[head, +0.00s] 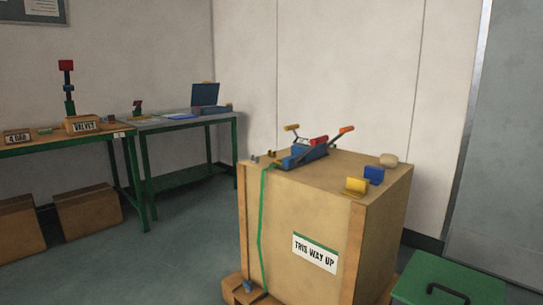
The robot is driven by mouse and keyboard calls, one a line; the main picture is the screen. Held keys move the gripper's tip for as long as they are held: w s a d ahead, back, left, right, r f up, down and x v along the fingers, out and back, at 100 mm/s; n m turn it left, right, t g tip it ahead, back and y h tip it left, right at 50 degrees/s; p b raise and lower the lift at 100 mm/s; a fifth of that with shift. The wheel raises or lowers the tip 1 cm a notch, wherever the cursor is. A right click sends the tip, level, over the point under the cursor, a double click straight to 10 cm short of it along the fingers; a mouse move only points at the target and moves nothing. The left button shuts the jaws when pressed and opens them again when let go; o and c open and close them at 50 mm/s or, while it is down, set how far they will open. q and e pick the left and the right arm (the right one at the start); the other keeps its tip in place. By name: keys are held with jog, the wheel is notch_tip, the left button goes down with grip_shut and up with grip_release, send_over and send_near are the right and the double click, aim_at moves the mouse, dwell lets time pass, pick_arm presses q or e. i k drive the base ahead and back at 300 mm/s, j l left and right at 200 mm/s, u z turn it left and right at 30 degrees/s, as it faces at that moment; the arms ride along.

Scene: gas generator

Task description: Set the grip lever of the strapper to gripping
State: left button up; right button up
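The strapper (303,155) is a blue tool with a red part on top. It lies on the top of a large wooden crate (290,205). A dark lever with an orange-red grip (346,130) slants up to its right. A green strap (263,225) runs down the crate's front from near the tool. Neither of my grippers is in view.
On the crate top are a yellow piece (356,186), a blue block (374,175) and a round beige item (389,160). A green lidded box (450,283) stands at the lower right. Green-legged tables (180,122) line the left wall. Floor between them and the crate is clear.

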aim_at(293, 127)
jog(key=i+j+z, duration=0.45)
jog(key=i+j, duration=2.1)
jog(key=i, duration=0.15)
